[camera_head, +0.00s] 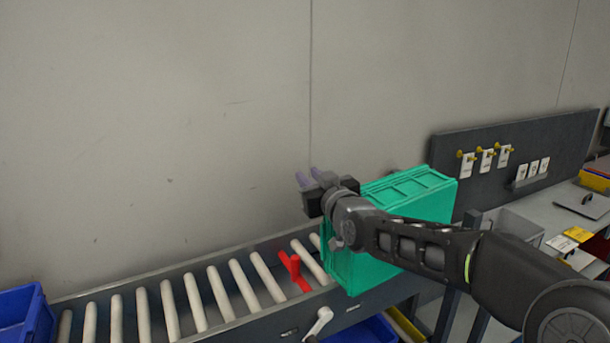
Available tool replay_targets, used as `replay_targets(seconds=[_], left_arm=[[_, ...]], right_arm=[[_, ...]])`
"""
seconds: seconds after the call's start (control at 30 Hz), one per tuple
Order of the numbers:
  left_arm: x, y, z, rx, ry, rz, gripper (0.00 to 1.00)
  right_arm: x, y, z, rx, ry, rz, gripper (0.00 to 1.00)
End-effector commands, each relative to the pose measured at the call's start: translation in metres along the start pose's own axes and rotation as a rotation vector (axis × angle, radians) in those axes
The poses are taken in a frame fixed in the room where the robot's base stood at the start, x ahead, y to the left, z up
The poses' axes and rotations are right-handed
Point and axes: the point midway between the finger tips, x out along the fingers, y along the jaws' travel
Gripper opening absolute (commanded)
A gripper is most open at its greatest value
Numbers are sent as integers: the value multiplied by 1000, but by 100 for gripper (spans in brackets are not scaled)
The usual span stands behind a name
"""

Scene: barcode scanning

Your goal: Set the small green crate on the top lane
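The green crate (345,264) is at the right end of the roller lane (180,306). My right arm crosses in front of it and hides much of its near side. Its ribbed upper face shows above the arm. I cannot tell whether its base rests fully on the rollers. My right gripper (307,178) is just left of the crate's upper part, above the lane. My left gripper is not in view.
A red stop (294,272) stands on the rollers left of the crate. A blue bin (25,318) is at the lower left. A grey panel with hanging tags (520,160) and a workbench (560,212) are at the right. The rollers left of the stop are bare.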

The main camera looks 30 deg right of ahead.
Motion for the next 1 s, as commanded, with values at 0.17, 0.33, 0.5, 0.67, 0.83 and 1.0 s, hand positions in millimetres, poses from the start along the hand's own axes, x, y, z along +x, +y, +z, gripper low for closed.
replay_targets(seconds=[0.17,0.33,0.5,0.67,0.83,1.0], left_arm=[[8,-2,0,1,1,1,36],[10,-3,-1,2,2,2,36],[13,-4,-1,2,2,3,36],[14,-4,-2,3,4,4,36],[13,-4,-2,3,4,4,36],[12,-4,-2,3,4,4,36]], right_arm=[[-38,-27,92,14,-170,-43,24],[-54,-19,56,5,-101,-25,24],[-67,-13,25,-1,-47,-9,24],[-74,-10,8,-6,-17,-2,24],[-76,-11,0,-8,-6,-4,24],[-76,-12,-3,-10,-2,-6,24]])
